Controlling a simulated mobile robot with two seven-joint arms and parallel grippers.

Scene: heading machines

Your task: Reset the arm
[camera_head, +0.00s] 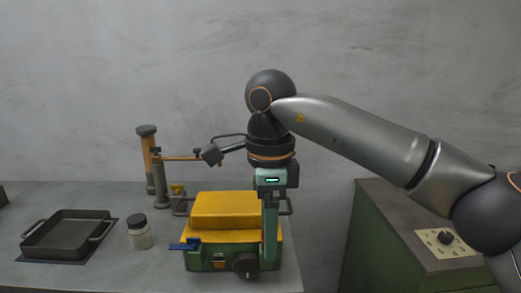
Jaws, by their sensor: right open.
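My right arm comes in from the right, and its dark wrist points down over a green and yellow machine (237,212). My right gripper (272,182) is at the machine's right side, just below the wrist. It is open, with nothing seen held in it. Its fingertips are hard to make out against the machine's green upright (270,228). The machine has a yellow top block, a dark round knob (246,266) at the front and a blue piece (185,244) at its left. My left gripper is not in view.
On the grey table, a dark two-handled tray (67,236) lies at the left, beside a dark-lidded jar (139,233). A post stand (150,160) rises behind. A green cabinet (385,240) stands at the right, across a gap. The wall behind is bare.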

